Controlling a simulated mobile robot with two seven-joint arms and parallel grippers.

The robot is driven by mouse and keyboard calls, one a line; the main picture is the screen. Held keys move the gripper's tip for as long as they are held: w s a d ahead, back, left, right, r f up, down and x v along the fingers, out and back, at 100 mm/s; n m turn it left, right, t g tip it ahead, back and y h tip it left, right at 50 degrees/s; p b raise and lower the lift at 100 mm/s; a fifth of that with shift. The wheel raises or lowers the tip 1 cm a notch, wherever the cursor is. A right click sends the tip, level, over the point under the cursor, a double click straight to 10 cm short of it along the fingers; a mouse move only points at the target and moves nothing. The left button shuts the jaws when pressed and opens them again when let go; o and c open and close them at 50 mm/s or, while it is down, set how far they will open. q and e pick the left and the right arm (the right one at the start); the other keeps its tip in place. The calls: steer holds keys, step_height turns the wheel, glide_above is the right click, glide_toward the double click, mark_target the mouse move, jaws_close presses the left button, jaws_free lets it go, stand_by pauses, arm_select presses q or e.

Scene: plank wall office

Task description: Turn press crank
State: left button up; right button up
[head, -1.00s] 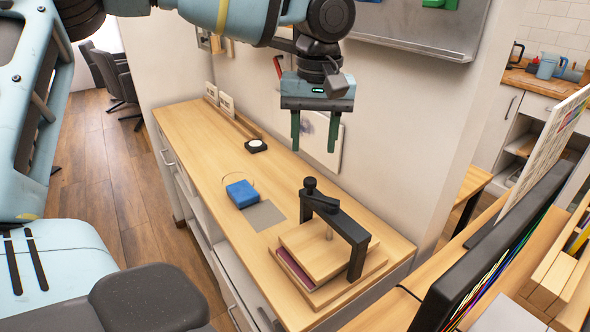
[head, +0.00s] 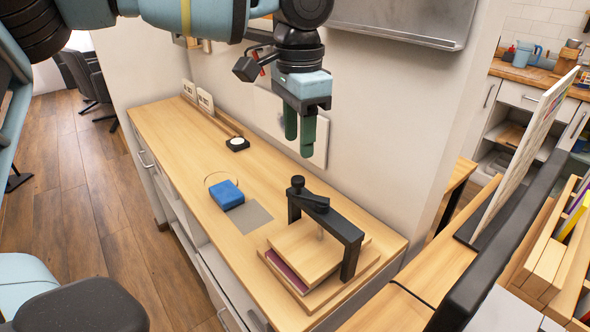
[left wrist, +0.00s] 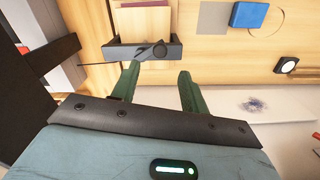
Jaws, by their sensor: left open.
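The press (head: 345,232) stands at the near end of the wooden counter, with a black bridge frame over wooden boards (head: 307,252). Something purple sits between the boards. Its black crank (head: 312,200) lies across the top of the frame, with an upright knob (head: 297,182) at the left end. My left gripper (head: 299,147) points down, open and empty, above the crank and apart from it. In the left wrist view my open fingers (left wrist: 158,72) point toward the press frame (left wrist: 118,54), with the crank (left wrist: 158,48) between and beyond their tips. My right gripper is not in view.
A blue block (head: 227,195) and a grey sheet (head: 250,216) lie on the counter (head: 180,140) left of the press. A small black-and-white round object (head: 237,144) is farther back. The wall is close behind the gripper. A dark monitor-like panel (head: 500,240) stands at right.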

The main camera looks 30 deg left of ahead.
mark_target(298, 179)
arm_select(q)
steer(key=shift+f, duration=3.9)
jaws_close()
steer(key=shift+s, duration=0.1)
